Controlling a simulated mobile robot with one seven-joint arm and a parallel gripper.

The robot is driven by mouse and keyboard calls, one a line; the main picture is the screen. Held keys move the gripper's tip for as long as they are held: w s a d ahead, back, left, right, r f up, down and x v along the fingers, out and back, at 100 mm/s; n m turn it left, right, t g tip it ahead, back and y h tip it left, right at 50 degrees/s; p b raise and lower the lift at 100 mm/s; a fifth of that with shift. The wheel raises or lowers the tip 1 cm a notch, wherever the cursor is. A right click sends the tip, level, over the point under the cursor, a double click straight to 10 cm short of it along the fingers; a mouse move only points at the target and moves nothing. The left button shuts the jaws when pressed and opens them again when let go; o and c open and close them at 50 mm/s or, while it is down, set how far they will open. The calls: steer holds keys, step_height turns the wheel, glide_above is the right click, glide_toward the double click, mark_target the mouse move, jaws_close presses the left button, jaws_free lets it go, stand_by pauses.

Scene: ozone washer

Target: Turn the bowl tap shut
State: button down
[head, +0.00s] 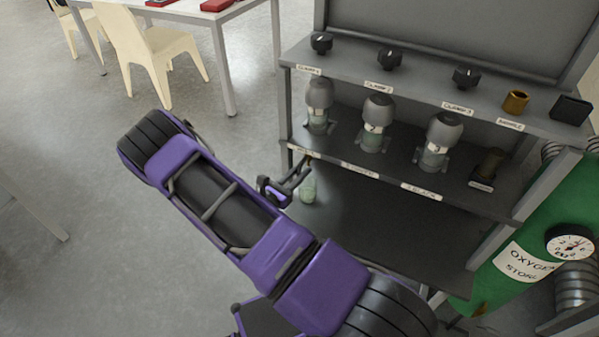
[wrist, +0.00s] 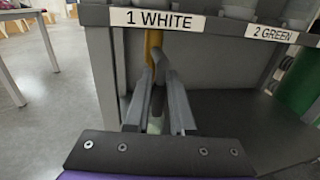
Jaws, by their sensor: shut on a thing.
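A brass-coloured piece of the bowl tap (wrist: 153,42) hangs under the shelf edge, just below the label "1 WHITE" (wrist: 157,18) in the wrist view. A grey part hangs beside it. My gripper (wrist: 158,85) is below this label, its two grey fingers pointing at the tap and closed on a part of it; the fingers hide most of the held part. In the head view my gripper (head: 297,177) is at the left front of the rack, under the middle shelf. A small pale-green glass jar (head: 307,192) stands just beneath it. The tap's handle angle cannot be made out.
The grey rack (head: 400,222) holds several grey-capped glass vessels (head: 377,123) on its middle shelf and black knobs (head: 389,59) above. A green oxygen cylinder (head: 530,230) with a gauge stands at right. A white table (head: 200,12) and chair (head: 130,42) stand behind left.

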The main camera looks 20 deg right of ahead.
stand_by(0.5)
steer(key=n, duration=0.3)
steer(key=shift+s+d+n+h, duration=0.25)
steer(key=shift+s+n+h, duration=0.05)
steer(key=shift+s+h, duration=0.1)
steer(key=shift+s+d+r+n+t+p, duration=0.25)
steer(key=shift+n+t+p, duration=0.3)
steer(key=shift+n, duration=1.6)
steer(key=shift+s+d+r+n+t+p, duration=0.15)
steer(key=shift+r+n+t+p, duration=0.4)
steer(key=shift+n, duration=1.55)
steer(key=shift+s+d+r+n+t+p, duration=0.2)
steer(key=shift+n+t+p, duration=0.3)
steer(key=shift+n, duration=1.65)
steer(key=c, duration=0.8)
jaws_free()
steer(key=shift+o, duration=0.2)
